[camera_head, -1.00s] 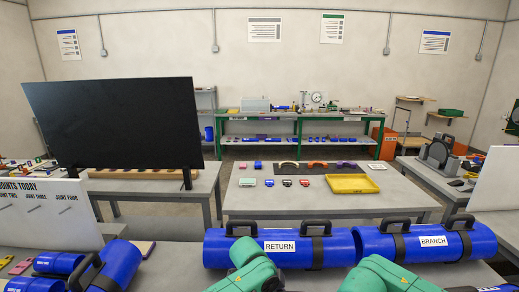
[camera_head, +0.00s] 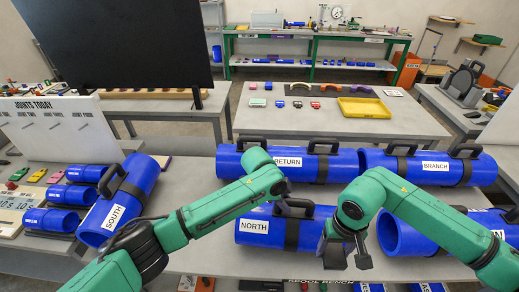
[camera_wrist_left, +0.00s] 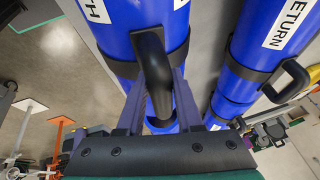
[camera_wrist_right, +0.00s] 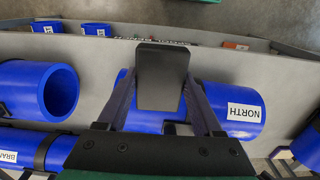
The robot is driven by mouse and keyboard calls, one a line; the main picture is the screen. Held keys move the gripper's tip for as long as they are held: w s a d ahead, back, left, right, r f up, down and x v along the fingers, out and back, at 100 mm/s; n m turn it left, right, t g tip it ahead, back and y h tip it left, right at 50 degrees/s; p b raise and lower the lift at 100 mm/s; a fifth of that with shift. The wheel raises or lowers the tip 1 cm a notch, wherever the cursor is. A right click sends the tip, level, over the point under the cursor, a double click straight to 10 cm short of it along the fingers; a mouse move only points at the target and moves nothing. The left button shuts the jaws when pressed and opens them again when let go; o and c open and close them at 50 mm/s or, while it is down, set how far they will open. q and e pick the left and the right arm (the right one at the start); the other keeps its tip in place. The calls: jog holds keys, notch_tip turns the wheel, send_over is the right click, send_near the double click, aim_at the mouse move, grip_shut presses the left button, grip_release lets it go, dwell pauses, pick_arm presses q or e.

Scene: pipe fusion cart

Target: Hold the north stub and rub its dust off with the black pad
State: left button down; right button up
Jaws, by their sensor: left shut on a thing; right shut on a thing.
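The north stub (camera_head: 274,240) is a blue pipe lying on the grey bench with a NORTH label, a dark band and a black handle. My left gripper (camera_head: 287,207) is shut on that handle; in the left wrist view the handle (camera_wrist_left: 153,60) sits between the fingers. My right gripper (camera_head: 346,252) is at the stub's right end, shut on the black pad (camera_wrist_right: 162,75), which shows between its fingers in the right wrist view. The stub (camera_wrist_right: 216,103) is behind the pad there. I cannot tell whether they touch. No dust is discernible.
The RETURN pipe (camera_head: 325,168) and BRANCH pipe (camera_head: 455,172) lie behind. Another open-ended blue pipe (camera_head: 415,235) lies close right of my right gripper. The SOUTH pipe (camera_head: 135,188) and smaller blue pieces (camera_head: 70,194) are at left. A black screen (camera_head: 120,45) stands behind left.

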pick_arm(q)
jog(key=shift+s+f, duration=0.25)
jog(key=shift+f, duration=0.1)
jog(key=c, duration=0.7)
grip_release()
jog(key=shift+o, duration=1.1)
jog(key=shift+w, duration=0.15)
jog(key=shift+r, duration=0.1)
jog(key=v, duration=1.2)
